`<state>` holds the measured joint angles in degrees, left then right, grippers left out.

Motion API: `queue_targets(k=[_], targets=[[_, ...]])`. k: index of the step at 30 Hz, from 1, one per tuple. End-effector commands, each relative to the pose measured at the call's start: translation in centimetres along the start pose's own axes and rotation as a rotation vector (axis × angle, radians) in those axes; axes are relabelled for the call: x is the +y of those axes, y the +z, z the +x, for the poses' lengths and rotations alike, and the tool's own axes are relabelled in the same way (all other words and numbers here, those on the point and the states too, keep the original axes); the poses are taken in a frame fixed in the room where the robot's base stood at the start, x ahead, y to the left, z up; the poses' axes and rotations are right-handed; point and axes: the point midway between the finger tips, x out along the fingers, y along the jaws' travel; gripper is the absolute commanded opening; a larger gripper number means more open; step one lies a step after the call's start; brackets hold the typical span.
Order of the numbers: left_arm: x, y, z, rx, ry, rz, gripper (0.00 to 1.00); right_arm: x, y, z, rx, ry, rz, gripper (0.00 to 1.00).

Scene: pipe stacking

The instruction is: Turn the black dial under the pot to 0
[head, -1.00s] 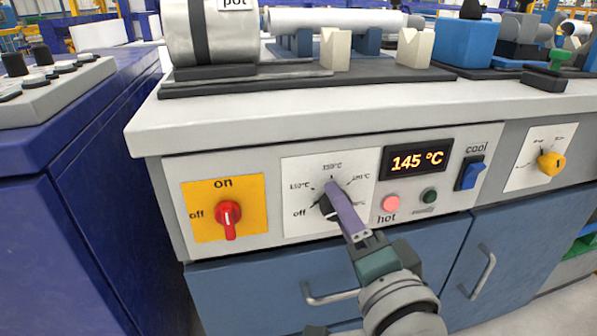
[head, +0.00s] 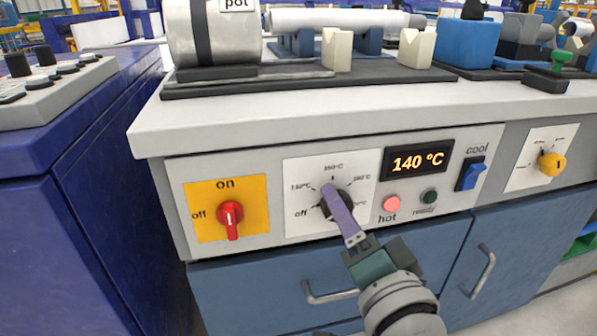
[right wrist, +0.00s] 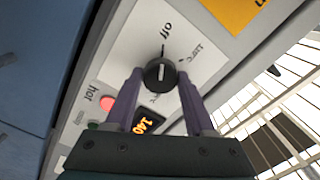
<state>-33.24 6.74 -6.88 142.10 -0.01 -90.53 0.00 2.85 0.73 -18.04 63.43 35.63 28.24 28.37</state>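The black dial (head: 349,202) sits on a white plate on the cabinet front, below and to the right of the pot (head: 212,32). In the right wrist view the dial (right wrist: 155,82) is round with a short white line, roughly in line with the "off" label; which end points is unclear. The scale reads "off" and temperatures; I see no legible 0. My right gripper (head: 333,193) has purple fingers and covers part of the dial in the head view. In the wrist view its fingers (right wrist: 160,72) are apart on either side of the dial; contact is unclear. My left gripper is not in view.
A lit display (head: 416,162) reads 140 °C. A pink-red "hot" light (head: 391,204), a green "ready" light (head: 429,196) and a blue rocker switch (head: 471,176) are right of the dial. A red knob (head: 230,215) is left; a yellow knob (head: 551,163) is far right.

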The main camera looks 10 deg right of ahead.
Motion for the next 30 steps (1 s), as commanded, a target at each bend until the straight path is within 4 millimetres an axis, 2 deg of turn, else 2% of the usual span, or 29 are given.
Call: queue_targets(k=[1,6,16,20,27,30], targets=[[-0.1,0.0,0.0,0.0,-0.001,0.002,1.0,0.0,0.0,0.0,-0.001,0.001,0.0,0.61],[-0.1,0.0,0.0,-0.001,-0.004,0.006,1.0,0.0,0.0,0.0,0.0,0.0,0.001,0.8],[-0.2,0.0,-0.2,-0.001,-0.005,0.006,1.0,-0.1,-0.1,-0.4,0.0,0.0,0.002,0.81],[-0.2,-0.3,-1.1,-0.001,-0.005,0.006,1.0,-0.2,-0.1,-2.4,-0.002,0.003,0.002,0.81],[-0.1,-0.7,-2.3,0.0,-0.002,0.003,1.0,-0.1,-0.1,-7.3,-0.002,0.003,0.002,0.81],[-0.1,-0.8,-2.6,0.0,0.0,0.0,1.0,-0.1,-0.1,-8.7,-0.001,0.001,0.001,0.81]])
